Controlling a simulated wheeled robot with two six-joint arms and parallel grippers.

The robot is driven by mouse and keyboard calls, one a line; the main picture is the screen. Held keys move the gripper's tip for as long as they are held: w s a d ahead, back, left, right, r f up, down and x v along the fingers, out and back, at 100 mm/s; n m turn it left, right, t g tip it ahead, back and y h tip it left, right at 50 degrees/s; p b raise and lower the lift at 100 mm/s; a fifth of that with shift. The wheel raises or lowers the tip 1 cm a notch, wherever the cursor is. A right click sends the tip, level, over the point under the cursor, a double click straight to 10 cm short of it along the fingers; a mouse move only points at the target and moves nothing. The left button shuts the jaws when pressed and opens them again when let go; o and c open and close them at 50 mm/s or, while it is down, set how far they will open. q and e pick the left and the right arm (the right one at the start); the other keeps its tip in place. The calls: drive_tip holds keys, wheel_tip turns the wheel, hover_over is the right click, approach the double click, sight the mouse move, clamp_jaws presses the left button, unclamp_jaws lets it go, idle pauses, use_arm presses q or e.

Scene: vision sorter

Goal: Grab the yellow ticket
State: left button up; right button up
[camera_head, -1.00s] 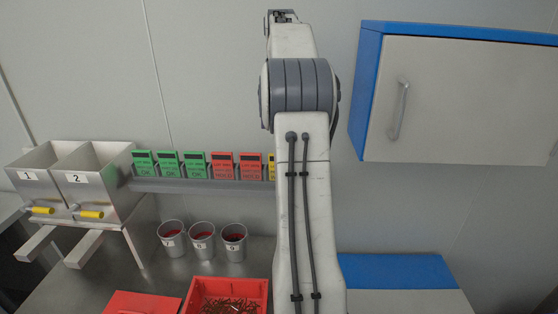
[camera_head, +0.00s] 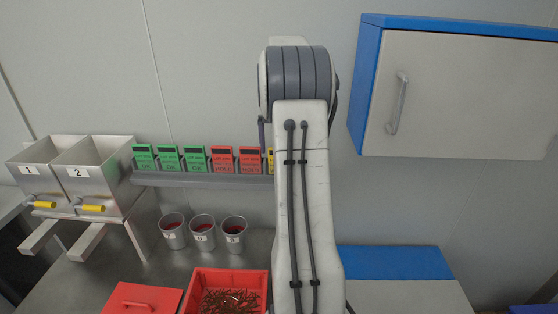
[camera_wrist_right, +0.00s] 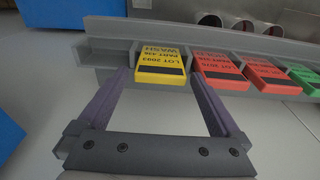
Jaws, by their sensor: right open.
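The yellow ticket (camera_wrist_right: 163,66) sits in the slotted grey rack in the right wrist view, with dark lettering and a black bar across it. My right gripper (camera_wrist_right: 160,76) is open, with one finger on each side of the ticket. The fingertips are close to the rack; I cannot tell whether they touch it. In the head view only a sliver of the yellow ticket (camera_head: 270,160) shows beside my right arm, which hides the rest and most of the gripper. My left gripper is not in view.
Red tickets (camera_head: 222,160) and green tickets (camera_head: 169,158) stand along the same rack (camera_head: 200,180). Below are metal cups (camera_head: 203,242) and a red bin (camera_head: 258,279). A blue-edged cabinet (camera_head: 460,100) hangs at the right, and metal hoppers (camera_head: 60,180) stand at the left.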

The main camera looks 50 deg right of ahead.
clamp_jaws()
